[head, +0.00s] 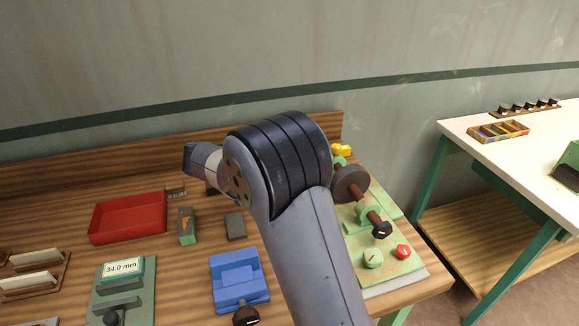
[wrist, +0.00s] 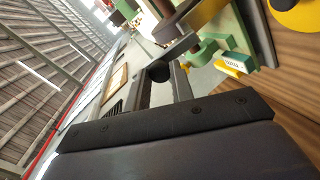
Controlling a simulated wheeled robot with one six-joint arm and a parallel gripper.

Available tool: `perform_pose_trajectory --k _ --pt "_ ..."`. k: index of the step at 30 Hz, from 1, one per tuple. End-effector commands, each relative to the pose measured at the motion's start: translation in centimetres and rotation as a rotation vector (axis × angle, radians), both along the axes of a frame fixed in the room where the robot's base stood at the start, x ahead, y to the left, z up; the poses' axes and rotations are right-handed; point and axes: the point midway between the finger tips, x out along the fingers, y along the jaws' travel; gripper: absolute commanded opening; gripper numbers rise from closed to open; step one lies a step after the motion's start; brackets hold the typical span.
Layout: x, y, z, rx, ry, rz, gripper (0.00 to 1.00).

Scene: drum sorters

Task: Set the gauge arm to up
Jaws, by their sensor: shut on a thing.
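In the wrist view my gripper (wrist: 162,78) is shut on a small black knob (wrist: 159,71), which sits between the two fingers. I take it for the end of the gauge arm; most of that arm is hidden, and whether it is up or down I cannot tell. Beside the knob are green parts (wrist: 222,35) and a brown drum (wrist: 183,18) of the drum sorter. In the head view the sorter's brown drum (head: 350,184) and green base (head: 385,262) show right of my arm. My gripper is hidden there behind my arm.
A yellow part (head: 343,150) is behind the drum. A black knob (head: 382,230) and red button (head: 403,251) are at its front. Left on the bench are a red tray (head: 128,232), a blue block (head: 239,283) and a 34.0 mm display (head: 121,268). A white-topped table (head: 500,155) stands right.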

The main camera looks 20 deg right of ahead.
Motion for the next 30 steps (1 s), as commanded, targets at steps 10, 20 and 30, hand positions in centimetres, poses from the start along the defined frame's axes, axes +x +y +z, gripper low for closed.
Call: perform_pose_trajectory --k 10,20,30 --pt "0.0 0.0 0.0 0.001 0.001 0.000 0.36" --pt "0.0 0.0 0.0 0.001 0.001 0.000 0.45" --pt "0.1 4.5 1.3 0.003 -0.002 0.004 0.45"
